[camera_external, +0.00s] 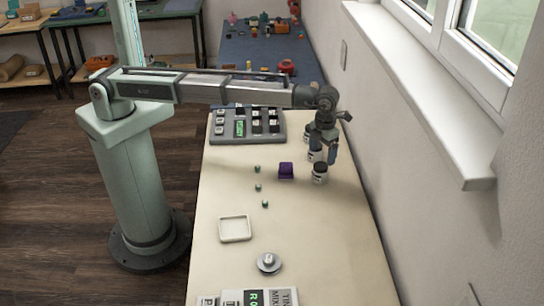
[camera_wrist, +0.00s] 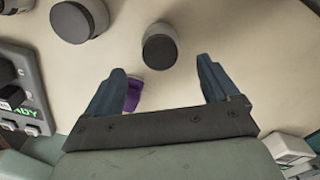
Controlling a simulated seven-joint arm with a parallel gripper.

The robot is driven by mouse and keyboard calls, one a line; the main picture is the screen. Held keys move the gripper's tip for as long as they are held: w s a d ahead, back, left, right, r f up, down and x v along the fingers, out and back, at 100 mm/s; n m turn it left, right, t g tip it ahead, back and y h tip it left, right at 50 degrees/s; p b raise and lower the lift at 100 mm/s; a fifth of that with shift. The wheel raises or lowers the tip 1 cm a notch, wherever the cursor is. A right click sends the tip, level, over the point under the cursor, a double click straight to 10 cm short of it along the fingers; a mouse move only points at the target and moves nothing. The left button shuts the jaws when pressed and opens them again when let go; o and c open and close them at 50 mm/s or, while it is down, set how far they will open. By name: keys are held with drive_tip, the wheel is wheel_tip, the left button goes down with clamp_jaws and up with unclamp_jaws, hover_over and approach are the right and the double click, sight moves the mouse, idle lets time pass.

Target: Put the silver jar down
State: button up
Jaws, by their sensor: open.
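I cannot tell by colour which one is the silver jar. My gripper (camera_external: 322,154) is open and empty above the jars; its spread fingers also show in the wrist view (camera_wrist: 160,68).
A purple block (camera_external: 286,171) sits left of the front jar. Several small green pieces, a white tray (camera_external: 235,229) and a silver disc with a knob (camera_external: 269,263) lie nearer. A keypad panel (camera_external: 246,126) stands at the back. The front right of the table is clear.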

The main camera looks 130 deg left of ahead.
sight(321, 165)
drive_tip(key=shift+r, duration=1.65)
